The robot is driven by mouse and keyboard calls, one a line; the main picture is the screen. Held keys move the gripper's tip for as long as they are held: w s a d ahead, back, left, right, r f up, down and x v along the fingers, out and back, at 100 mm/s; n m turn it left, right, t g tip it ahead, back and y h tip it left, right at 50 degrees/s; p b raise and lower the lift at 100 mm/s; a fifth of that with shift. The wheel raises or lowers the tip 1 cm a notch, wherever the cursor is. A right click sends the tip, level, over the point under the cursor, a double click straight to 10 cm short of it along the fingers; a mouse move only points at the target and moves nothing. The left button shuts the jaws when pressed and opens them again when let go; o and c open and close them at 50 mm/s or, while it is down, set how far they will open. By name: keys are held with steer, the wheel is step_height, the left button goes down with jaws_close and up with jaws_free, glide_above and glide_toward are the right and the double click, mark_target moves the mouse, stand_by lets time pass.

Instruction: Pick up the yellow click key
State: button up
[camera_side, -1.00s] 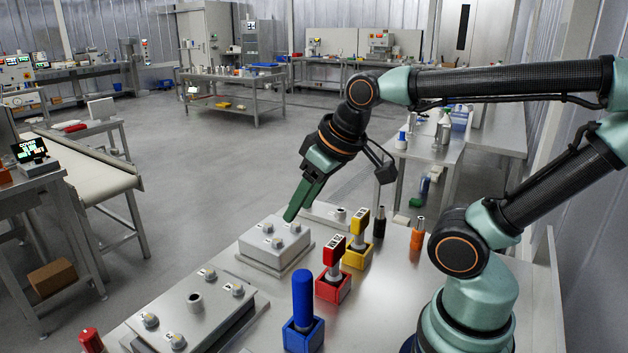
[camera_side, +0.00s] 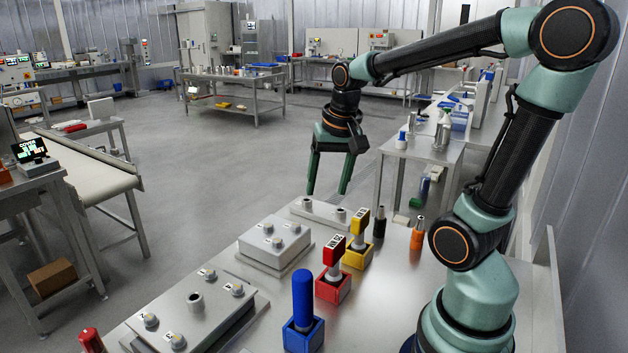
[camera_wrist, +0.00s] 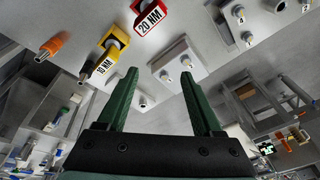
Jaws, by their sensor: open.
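The yellow click key (camera_side: 359,222) stands upright in a yellow holder (camera_side: 357,257) on the steel bench, behind the red key. Its yellow head reads "10 NM" in the wrist view (camera_wrist: 106,63), at the upper left, beyond my left fingertip. My gripper (camera_side: 327,192) points down with its two green fingers apart and nothing between them. In the side view it hangs near the bench's far end, left of and above the yellow key.
A red key (camera_side: 333,251) marked "20 NM" and a blue-handled tool (camera_side: 302,300) stand in holders nearer the camera. A black bit (camera_side: 379,222) and an orange bit (camera_side: 417,234) stand to the right. Steel blocks with bolts (camera_side: 275,243) lie left.

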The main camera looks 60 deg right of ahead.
mark_target(360, 227)
steer(key=s+d+f+m+g, duration=0.1)
steer(key=d+m, duration=0.2)
steer(key=d+f+m, duration=0.1)
steer(key=d+m, duration=0.1)
steer(key=d, duration=0.2)
steer(key=s+d+f+m+g+y, duration=0.1)
steer(key=d+f+m, duration=0.1)
steer(key=d+m, duration=0.1)
steer(key=shift+s+d+m+g, duration=0.3)
steer(key=shift+d, duration=0.4)
steer(key=shift+s+d+f, duration=0.1)
steer(key=shift+d+f, duration=0.1)
steer(key=shift+f, duration=0.1)
step_height(360, 227, down, 12)
steer(key=shift+a+r, duration=0.1)
steer(key=shift+r, duration=0.1)
jaws_close()
